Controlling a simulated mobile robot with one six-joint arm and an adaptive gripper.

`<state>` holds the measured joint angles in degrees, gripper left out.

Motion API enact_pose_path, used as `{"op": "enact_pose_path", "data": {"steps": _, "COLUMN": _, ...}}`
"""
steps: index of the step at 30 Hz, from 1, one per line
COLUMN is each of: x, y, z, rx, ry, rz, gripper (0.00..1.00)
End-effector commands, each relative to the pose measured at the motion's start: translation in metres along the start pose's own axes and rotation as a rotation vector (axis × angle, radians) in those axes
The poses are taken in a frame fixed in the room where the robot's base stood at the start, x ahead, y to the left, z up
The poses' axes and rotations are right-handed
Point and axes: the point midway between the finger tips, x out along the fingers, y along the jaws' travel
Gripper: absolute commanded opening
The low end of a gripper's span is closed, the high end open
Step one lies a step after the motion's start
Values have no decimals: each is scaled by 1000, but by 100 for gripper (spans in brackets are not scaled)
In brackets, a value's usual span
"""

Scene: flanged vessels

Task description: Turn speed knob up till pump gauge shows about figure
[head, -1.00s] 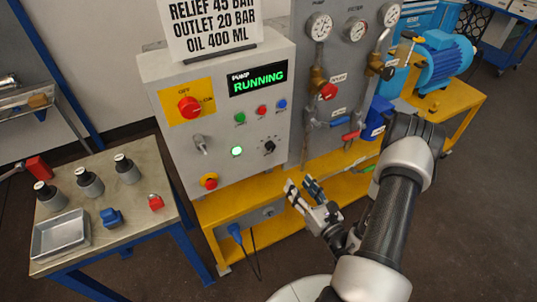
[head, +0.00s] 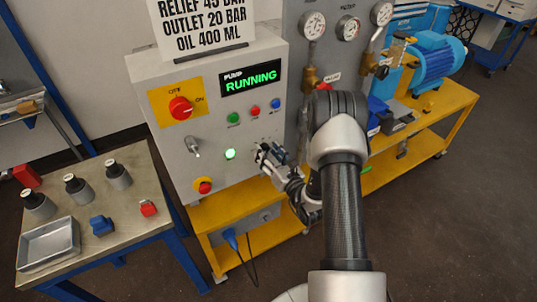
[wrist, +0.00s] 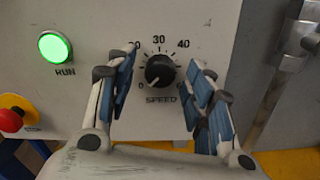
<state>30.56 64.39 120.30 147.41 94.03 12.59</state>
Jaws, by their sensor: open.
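The black speed knob (wrist: 159,70) sits on the grey control panel, with a dial marked 0, 30 and 40 around it and the word SPEED below. Its pointer is turned toward the low end near 0. My gripper (wrist: 160,80) is open in the wrist view, with one finger on each side of the knob and a gap to it. In the head view my gripper (head: 265,155) is at the panel and hides the knob. The pump gauge (head: 313,26) is the leftmost dial on the grey board; its reading is too small to tell.
The panel display (head: 252,77) reads PUMP RUNNING, and the green RUN button (wrist: 55,46) is lit. A red emergency stop (head: 203,186) is at lower left. Small coloured buttons (head: 254,111) sit above the knob. A side table (head: 145,190) holds bottles and a tray.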

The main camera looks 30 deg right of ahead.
Motion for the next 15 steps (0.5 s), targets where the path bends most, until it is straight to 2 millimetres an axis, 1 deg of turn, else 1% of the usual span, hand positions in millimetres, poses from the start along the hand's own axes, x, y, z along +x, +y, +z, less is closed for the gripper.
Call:
{"op": "enact_pose_path", "data": {"steps": 8, "x": 2, "y": 0, "z": 0, "rx": 0, "ry": 1, "rz": 0, "gripper": 48}}
{"op": "enact_pose_path", "data": {"steps": 15, "x": 2, "y": 0, "z": 0, "rx": 0, "ry": 1, "rz": 0, "gripper": 32}}
